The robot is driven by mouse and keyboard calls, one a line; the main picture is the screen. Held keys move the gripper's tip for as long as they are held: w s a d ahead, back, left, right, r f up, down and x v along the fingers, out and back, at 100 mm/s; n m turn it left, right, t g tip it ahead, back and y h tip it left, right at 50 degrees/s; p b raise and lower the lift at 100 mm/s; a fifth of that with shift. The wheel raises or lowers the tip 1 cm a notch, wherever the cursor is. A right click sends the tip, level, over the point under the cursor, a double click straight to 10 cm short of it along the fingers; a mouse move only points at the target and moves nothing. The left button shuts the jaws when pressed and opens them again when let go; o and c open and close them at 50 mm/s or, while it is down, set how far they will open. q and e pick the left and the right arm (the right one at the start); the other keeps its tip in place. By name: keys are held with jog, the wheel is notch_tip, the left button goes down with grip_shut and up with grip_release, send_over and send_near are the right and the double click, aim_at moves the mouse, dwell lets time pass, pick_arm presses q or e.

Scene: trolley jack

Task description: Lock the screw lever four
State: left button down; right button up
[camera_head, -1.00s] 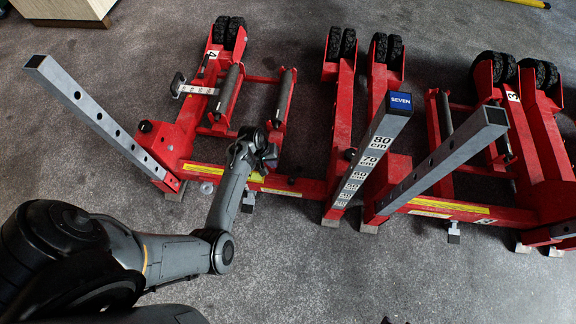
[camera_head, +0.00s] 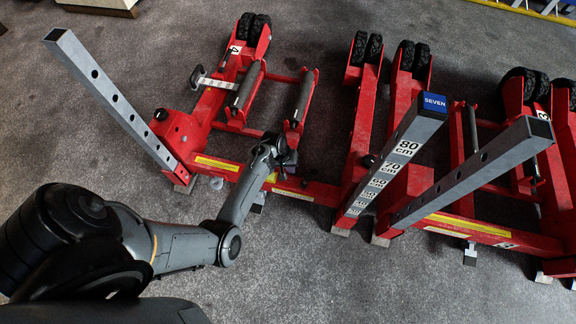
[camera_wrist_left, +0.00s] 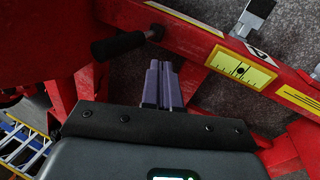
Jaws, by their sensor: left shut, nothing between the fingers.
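A red jack with a white 4 (camera_head: 237,49) stands at the left in the head view. No lever there is clearly marked as screw lever four. A black lever handle (camera_wrist_left: 118,45) sticks out from a red beam in the left wrist view, beside a yellow gauge label (camera_wrist_left: 241,66). My left gripper (camera_head: 286,160) is over the jack's front beam in the head view. In the wrist view its fingers (camera_wrist_left: 161,68) are together and empty, pointing past the handle's right side, apart from it in the picture. My right gripper is out of view.
A grey holed post (camera_head: 110,100) rises at the jack's left. A post marked SEVEN (camera_head: 395,155) and another grey post (camera_head: 470,175) stand at the right among more red jack frames. Grey floor (camera_head: 330,280) in front is clear.

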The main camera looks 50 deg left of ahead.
aim_at(308, 177)
pick_arm(q)
jog(key=w+d+f+b, duration=0.3)
jog(key=b, duration=0.1)
jog(key=shift+w+d+f, duration=0.15)
jog(key=shift+d+f, duration=0.05)
jog(key=shift+f, duration=0.15)
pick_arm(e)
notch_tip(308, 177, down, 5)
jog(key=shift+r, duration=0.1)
